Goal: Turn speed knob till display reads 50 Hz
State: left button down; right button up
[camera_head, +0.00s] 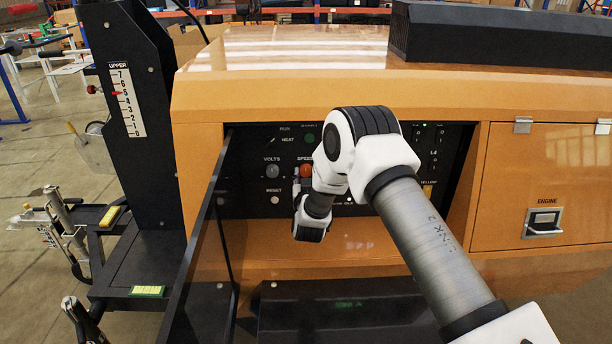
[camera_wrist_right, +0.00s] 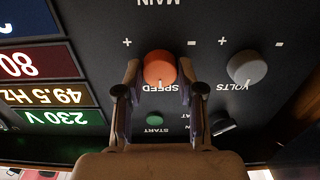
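The orange-red speed knob (camera_wrist_right: 159,68) is on the dark control panel, shown upside down in the right wrist view. It also shows in the head view (camera_head: 305,170). My right gripper (camera_wrist_right: 160,75) has one finger close against each side of the knob and appears shut on it. In the head view my right gripper (camera_head: 303,188) is partly hidden by its own wrist. The yellow frequency display (camera_wrist_right: 45,95) reads 49.5 Hz.
A grey volts knob (camera_wrist_right: 247,68) is beside the speed knob. A green start button (camera_wrist_right: 154,119) is close by my fingers. A dark open door (camera_head: 195,260) stands left of the panel recess. Other displays read 80 and 230 V.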

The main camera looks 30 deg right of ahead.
jog(key=m+b, duration=0.1)
jog(key=b, duration=0.1)
jog(key=m+b, duration=0.2)
jog(key=shift+f, duration=0.3)
jog(key=shift+r+m+b, duration=0.15)
jog(key=shift+m+b, duration=0.25)
jog(key=shift+r, duration=0.2)
jog(key=o, duration=1.2)
jog(key=shift+c, duration=0.2)
jog(key=v, duration=1.2)
jog(key=shift+f, duration=0.1)
